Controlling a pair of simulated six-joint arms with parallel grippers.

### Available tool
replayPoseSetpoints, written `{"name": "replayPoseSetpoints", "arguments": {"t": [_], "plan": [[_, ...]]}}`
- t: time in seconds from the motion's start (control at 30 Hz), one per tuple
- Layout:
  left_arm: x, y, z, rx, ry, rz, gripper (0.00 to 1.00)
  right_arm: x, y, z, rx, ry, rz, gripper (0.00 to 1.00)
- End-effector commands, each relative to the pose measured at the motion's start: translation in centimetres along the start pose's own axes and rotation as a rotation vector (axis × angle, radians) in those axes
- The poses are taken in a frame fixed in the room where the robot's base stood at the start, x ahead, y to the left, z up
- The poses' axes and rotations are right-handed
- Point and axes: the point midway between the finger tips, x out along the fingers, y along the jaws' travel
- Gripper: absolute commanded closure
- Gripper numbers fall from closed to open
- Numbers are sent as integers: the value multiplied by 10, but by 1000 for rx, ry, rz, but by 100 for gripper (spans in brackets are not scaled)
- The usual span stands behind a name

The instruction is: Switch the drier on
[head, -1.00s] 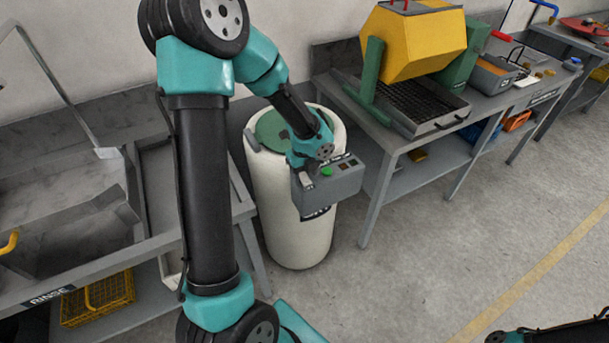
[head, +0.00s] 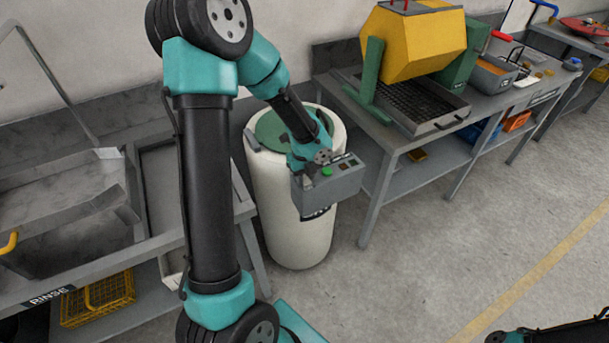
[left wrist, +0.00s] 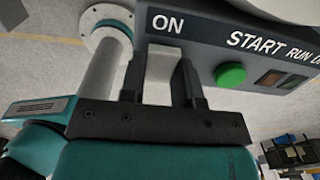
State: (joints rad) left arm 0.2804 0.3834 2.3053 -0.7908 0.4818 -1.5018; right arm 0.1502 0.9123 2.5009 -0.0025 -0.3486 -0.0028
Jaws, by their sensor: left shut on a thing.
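The drier (head: 292,230) is a cream drum with a green lid (head: 272,130). A grey control box (head: 335,188) sits on its front. The box has a green START button (head: 327,171), which also shows in the left wrist view (left wrist: 230,75), with small dark lamp windows beside it. A pale switch lever (left wrist: 163,62) stands below the word ON. My left gripper (left wrist: 160,80) is shut on this lever, with one dark finger on each side. In the head view my left gripper (head: 306,177) is at the box's left end and partly hides the lever.
A rinse bench (head: 150,247) with a grey basin stands at the left. A bench (head: 380,135) with a yellow tumbling barrel (head: 412,45) stands behind right of the drier. A yellow basket (head: 97,297) is under the rinse bench. The floor at the right is clear.

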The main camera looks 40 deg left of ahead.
Motion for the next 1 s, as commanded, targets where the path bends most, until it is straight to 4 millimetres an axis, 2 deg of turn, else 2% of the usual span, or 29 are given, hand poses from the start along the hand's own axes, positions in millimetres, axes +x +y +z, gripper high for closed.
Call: {"name": "replayPoseSetpoints", "arguments": {"t": [1.0], "plan": [[0,0,4,-1,122,0,94,0,0,0,0,0,0,100]]}}
